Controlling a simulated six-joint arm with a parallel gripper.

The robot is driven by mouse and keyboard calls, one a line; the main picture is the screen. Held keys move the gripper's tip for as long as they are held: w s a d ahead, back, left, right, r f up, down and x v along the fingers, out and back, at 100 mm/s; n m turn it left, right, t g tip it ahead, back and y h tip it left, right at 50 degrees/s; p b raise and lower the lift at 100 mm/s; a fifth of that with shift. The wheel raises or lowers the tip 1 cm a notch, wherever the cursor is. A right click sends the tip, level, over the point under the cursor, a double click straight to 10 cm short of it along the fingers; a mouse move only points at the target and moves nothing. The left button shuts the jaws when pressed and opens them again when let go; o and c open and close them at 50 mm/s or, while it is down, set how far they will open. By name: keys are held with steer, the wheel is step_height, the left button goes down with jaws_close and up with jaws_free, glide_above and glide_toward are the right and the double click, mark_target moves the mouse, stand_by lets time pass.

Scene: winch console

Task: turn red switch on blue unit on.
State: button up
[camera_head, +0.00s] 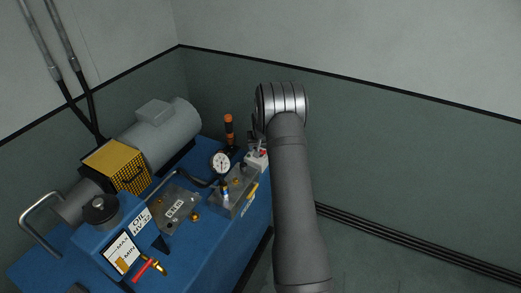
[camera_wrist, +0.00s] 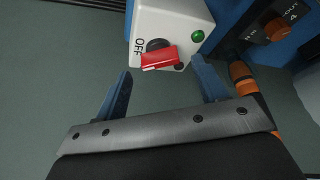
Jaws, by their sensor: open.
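The red switch (camera_wrist: 160,58) is a flat lever on a dark round base, mounted on a white box (camera_wrist: 180,14). An OFF label shows beside it, on the left, and a green round lamp (camera_wrist: 197,36) is on its right. My gripper (camera_wrist: 165,78) is open, its two blue fingers spread to the left and right of the switch in the picture. Nothing is held between them; I cannot tell whether they touch the box.
An orange-handled lever (camera_head: 229,128) stands near the white box. A pressure gauge (camera_head: 220,162), a grey motor (camera_head: 165,135) and a yellow guard (camera_head: 117,167) are on the unit. An orange knob (camera_wrist: 275,28) is at upper right in the wrist view. A wall lies behind; floor at right is clear.

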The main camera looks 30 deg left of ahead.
steer(key=shift+x, duration=1.15)
steer(key=shift+c, duration=0.4)
steer(key=c, duration=0.9)
steer(key=shift+w+n, duration=0.1)
steer(key=shift+n, duration=0.3)
steer(key=shift+d+n+g+y, duration=0.1)
steer(key=shift+n+g+y, duration=0.3)
steer(key=shift+n, duration=0.9)
steer(key=shift+n+g+y, duration=0.4)
steer(key=shift+n, duration=0.9)
steer(key=o, duration=1)
